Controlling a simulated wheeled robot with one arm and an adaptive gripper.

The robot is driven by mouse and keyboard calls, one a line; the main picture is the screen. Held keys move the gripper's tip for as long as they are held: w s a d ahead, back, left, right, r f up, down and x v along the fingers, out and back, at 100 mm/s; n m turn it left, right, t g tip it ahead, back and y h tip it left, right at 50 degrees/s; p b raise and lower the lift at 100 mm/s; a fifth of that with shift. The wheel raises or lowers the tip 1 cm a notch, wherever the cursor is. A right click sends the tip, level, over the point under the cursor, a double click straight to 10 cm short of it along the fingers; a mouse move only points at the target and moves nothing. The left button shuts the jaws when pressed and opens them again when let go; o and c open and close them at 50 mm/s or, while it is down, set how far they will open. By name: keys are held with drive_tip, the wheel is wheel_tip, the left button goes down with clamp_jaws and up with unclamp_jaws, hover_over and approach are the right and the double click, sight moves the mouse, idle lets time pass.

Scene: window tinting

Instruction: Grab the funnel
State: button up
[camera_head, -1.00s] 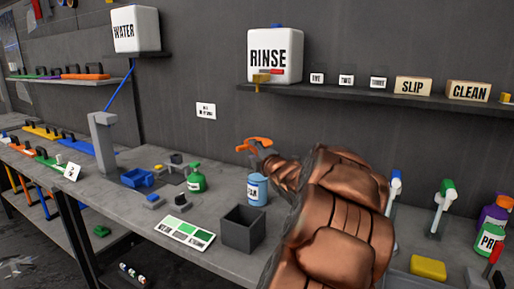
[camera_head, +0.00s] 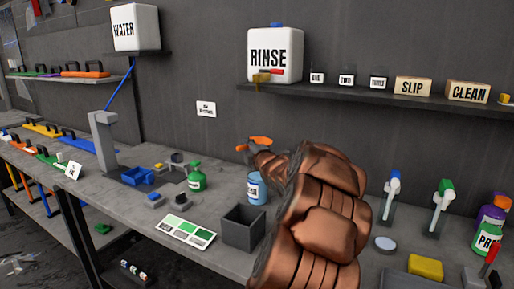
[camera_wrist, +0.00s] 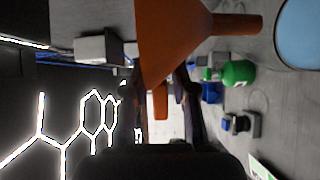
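The orange funnel (camera_wrist: 180,35) fills the upper middle of the wrist view. Its wide mouth is to the left and its narrow spout points right. A short orange tab (camera_wrist: 160,100) on it sits between the two dark fingers of my gripper (camera_wrist: 164,80). The fingers look closed in on the funnel, though the exact contact is hard to see. In the head view the funnel (camera_head: 261,142) shows small beyond my copper-coloured arm, above the blue bottle (camera_head: 256,190), with my gripper (camera_head: 257,149) beside it. Much of the gripper is hidden there.
A dark open box (camera_head: 243,229) stands in front of the blue bottle. A green bottle (camera_head: 196,177) and a colour card (camera_head: 187,233) are to the left. Spray bottles (camera_head: 441,207) and a yellow sponge (camera_head: 426,266) are to the right. A shelf (camera_head: 330,93) runs above.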

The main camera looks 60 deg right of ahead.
clamp_jaws()
